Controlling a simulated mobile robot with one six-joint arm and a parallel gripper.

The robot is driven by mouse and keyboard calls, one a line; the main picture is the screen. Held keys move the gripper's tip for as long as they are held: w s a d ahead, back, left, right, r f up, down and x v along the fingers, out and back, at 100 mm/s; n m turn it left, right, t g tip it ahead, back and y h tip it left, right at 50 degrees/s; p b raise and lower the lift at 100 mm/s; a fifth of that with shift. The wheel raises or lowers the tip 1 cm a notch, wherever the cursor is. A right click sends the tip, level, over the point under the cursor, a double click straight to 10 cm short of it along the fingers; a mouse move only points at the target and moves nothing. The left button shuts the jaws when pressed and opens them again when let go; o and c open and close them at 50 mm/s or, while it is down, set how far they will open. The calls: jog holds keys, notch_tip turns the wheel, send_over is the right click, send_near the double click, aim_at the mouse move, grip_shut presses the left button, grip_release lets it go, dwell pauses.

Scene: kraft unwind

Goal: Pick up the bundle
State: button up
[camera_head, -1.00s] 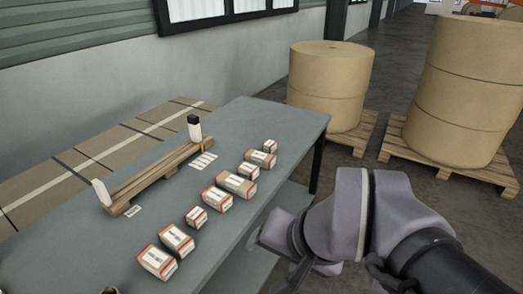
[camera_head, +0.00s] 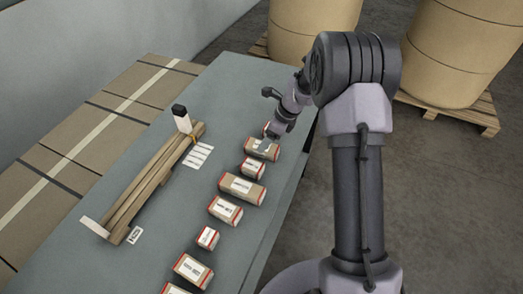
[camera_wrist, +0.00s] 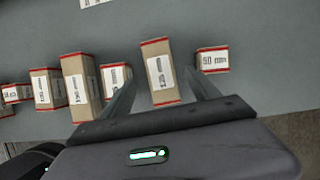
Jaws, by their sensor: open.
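A bundle of long wooden strips (camera_head: 150,187) lies on the grey table, with a yellowish band near its far end. A white post with a black cap stands by that far end and a white plate is at the near end. My gripper (camera_head: 268,140) is over the row of small boxes, to the right of the bundle and apart from it. In the wrist view my gripper (camera_wrist: 163,95) is open, with a brown box (camera_wrist: 160,68) showing between its fingers. I cannot tell how high above that box the fingers are. The bundle is not in the wrist view.
Several red-edged brown boxes (camera_head: 242,188) stand in a row along the right side of the table (camera_head: 110,268). White labels (camera_head: 197,156) lie beside the bundle. Flat brown packs (camera_head: 85,130) lie left of the table. Large paper rolls (camera_head: 312,22) stand on pallets behind.

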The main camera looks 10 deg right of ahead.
jog(key=b+x, duration=0.2)
jog(key=x, duration=0.4)
jog(key=shift+s+d+f, duration=0.1)
jog(key=shift+d+f, duration=0.05)
jog(key=shift+f, duration=0.05)
jog(key=shift+c, duration=0.9)
grip_shut()
